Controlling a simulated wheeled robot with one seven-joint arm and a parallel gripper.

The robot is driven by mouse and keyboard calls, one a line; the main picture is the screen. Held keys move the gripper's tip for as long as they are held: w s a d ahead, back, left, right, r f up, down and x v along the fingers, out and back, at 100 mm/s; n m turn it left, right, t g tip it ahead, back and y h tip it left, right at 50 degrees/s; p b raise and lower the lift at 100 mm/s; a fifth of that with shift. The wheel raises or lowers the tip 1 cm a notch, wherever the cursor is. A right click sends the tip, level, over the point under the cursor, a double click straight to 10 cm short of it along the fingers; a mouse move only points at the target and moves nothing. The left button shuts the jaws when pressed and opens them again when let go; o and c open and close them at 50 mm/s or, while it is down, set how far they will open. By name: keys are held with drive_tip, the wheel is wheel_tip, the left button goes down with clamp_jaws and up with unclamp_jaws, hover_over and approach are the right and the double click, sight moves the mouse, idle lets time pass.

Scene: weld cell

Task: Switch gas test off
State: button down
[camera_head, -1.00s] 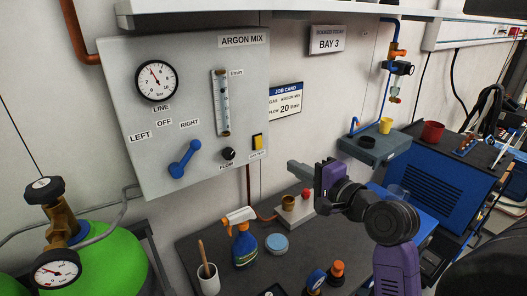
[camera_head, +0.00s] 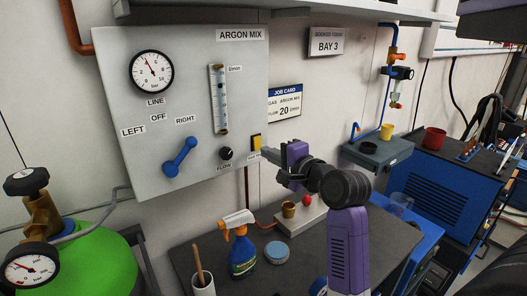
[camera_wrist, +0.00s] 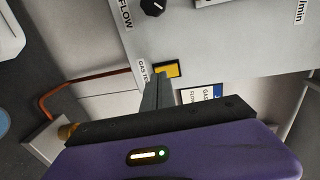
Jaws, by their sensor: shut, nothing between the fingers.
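The gas test switch (camera_head: 257,141) is a small yellow rocker in a dark frame at the lower right of the grey ARGON MIX panel (camera_head: 205,75). In the wrist view the yellow switch (camera_wrist: 171,69) shows just past my fingertips, with its partly covered GAS TEST label beside it. My gripper (camera_head: 266,153) is shut and empty, its tip close below and right of the switch. It also shows in the wrist view (camera_wrist: 158,80), pointing at the panel. I cannot tell whether the tip touches the switch, nor which way the rocker is tipped.
The black FLOW knob (camera_head: 226,153) sits left of the switch, near the flow tube (camera_head: 219,99). A blue lever (camera_head: 181,157) is farther left. Below are a spray bottle (camera_head: 240,246), a blue-lidded tin (camera_head: 277,252) and a small block with a red button (camera_head: 307,200).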

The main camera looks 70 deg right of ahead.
sight(257, 148)
drive_tip(key=shift+x, duration=1.4)
drive_tip(key=shift+w+d+p, duration=0.1)
drive_tip(key=shift+w+p, duration=0.15)
drive_tip(key=shift+p, duration=0.3)
drive_tip(key=shift+s, duration=0.1)
drive_tip(key=shift+f, duration=0.1)
